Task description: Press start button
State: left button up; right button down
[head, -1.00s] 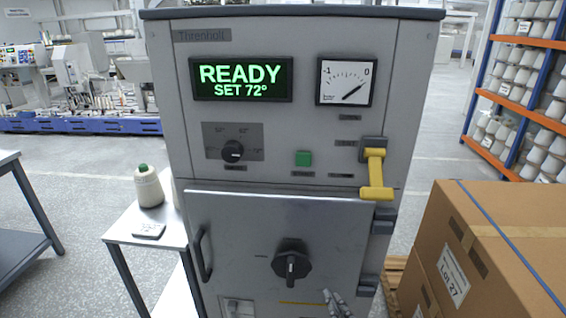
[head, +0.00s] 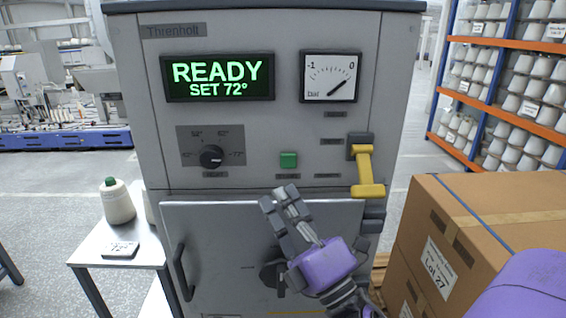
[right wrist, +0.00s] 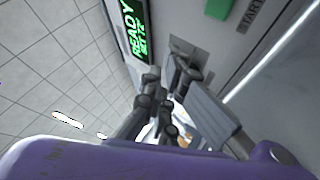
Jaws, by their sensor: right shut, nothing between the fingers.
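The green start button (head: 288,160) is on the grey machine's front panel (head: 240,130), right of a black dial (head: 211,157). It also shows at the top of the right wrist view (right wrist: 218,8). My right gripper (head: 281,196), with a purple body, is shut and empty. In the head view its fingertips are just below the button, in front of the machine door; I see no contact with the button. The display (head: 218,77) reads "READY SET 72°". My left gripper is not in view.
A yellow lever (head: 366,172) sits right of the button. The closed door (head: 215,240) has a handle at its left. Cardboard boxes (head: 490,215) stand at the right, a small table with a cone (head: 117,201) at the left.

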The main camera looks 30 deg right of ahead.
aim_at(288, 161)
jog(key=w+d, duration=0.4)
jog(key=w, duration=0.3)
jog(key=shift+w+d, duration=0.3)
jog(key=shift+d, duration=0.05)
jog(key=shift+w, duration=0.15)
dwell(1.5)
jog(key=shift+w+d, duration=0.2)
jog(key=shift+w+d, duration=0.25)
jog(key=shift+w, duration=0.15)
dwell(0.7)
jog(key=shift+s+a, duration=0.1)
jog(key=shift+s, duration=0.05)
jog(key=shift+s+a, duration=0.35)
jog(key=shift+s, duration=0.3)
jog(key=shift+f, duration=0.1)
